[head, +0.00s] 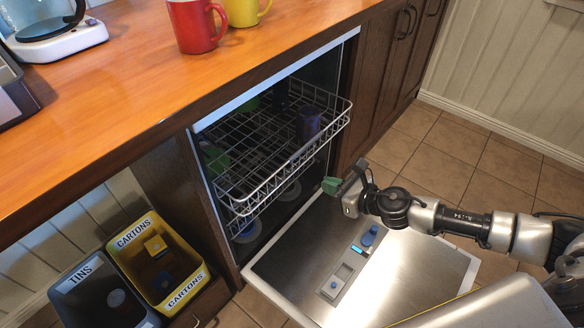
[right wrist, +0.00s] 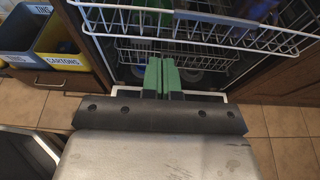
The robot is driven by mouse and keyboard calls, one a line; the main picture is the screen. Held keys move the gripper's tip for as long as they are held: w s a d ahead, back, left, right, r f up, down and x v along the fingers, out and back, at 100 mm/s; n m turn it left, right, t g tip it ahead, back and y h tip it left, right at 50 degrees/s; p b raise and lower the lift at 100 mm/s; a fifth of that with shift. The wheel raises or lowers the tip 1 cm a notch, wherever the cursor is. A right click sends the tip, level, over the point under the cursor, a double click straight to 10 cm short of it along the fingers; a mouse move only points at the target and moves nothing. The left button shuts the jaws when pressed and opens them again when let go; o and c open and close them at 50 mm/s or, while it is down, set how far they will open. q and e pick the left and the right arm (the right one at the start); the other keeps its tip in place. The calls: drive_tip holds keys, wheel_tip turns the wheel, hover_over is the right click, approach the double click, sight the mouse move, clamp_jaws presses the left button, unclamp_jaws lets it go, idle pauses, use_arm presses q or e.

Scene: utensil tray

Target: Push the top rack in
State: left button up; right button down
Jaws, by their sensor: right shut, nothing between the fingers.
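The top rack (head: 284,165) is a white wire basket, pulled partly out of the dishwasher (head: 208,185) with its front edge beyond the opening. It holds a dark cup and green items. In the right wrist view the rack's front rail (right wrist: 200,38) crosses the upper part. My right gripper (head: 332,186) has green fingertips and is just in front of and below the rack's front right part, apart from it as far as I can tell. The fingers also show in the right wrist view (right wrist: 162,75), closed together and empty. My left gripper is out of view.
The dishwasher door (head: 400,268) lies open below the rack. A lower rack (right wrist: 140,57) sits further inside. Bins marked TINS (head: 82,282) and CARTONS (head: 150,232) stand at the left. The wooden counter (head: 130,85) above carries a red mug (head: 193,25) and a yellow mug (head: 243,10).

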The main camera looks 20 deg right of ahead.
sight(284, 167)
drive_tip(key=x, duration=0.7)
drive_tip(key=r+x, duration=0.1)
drive_tip(key=x, duration=0.3)
drive_tip(key=shift+w+a+b, duration=0.15)
drive_tip(key=shift+a+b, duration=0.05)
drive_tip(key=shift+b, duration=0.2)
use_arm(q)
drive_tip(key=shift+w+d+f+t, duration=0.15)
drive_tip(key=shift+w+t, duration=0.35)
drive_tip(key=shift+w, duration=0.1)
use_arm(e)
drive_tip(key=shift+w+a, duration=0.3)
drive_tip(key=shift+w, duration=0.2)
